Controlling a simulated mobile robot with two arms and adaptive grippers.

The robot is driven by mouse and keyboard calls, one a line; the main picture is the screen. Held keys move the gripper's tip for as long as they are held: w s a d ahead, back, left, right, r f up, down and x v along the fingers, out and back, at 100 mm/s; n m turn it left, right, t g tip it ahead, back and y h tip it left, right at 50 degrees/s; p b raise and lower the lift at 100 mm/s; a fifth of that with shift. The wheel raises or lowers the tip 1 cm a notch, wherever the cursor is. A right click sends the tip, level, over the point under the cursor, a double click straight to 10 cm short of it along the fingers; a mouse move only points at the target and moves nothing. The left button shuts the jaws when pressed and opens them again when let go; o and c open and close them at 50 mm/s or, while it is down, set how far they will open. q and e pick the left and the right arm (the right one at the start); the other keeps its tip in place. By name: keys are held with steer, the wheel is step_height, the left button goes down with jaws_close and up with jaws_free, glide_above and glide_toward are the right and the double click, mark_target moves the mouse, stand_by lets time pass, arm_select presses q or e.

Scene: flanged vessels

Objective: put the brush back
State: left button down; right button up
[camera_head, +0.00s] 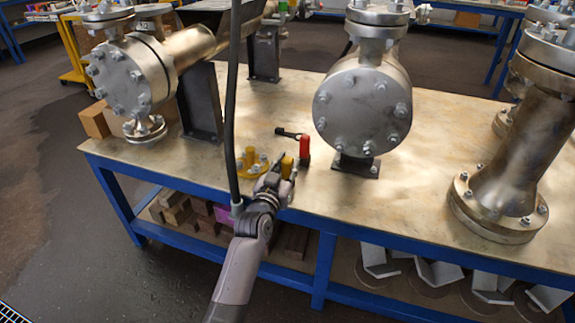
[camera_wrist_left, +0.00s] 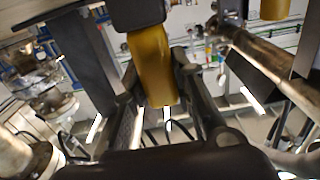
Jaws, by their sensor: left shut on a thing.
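My left gripper (camera_head: 279,178) reaches over the front of the workbench. It is shut on a yellow handle (camera_head: 287,165), which I take to be the brush. In the left wrist view the yellow handle (camera_wrist_left: 152,70) stands between the fingers, with a wide black part (camera_wrist_left: 138,13) at its end. The brush's bristles cannot be made out. Just beyond the gripper stands a red upright piece (camera_head: 304,147) with a dark bar lying beside it. My right gripper is not in view.
Flanged vessels stand at the left (camera_head: 130,75), the centre (camera_head: 362,105) and the right (camera_head: 510,170). The bench top (camera_head: 400,205) is clear between the centre and right vessels.

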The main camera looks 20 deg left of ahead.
arm_select(q)
steer(key=shift+f, duration=0.45)
steer(key=c, duration=1.3)
jaws_free()
steer(key=shift+o, duration=0.6)
steer(key=o, duration=0.4)
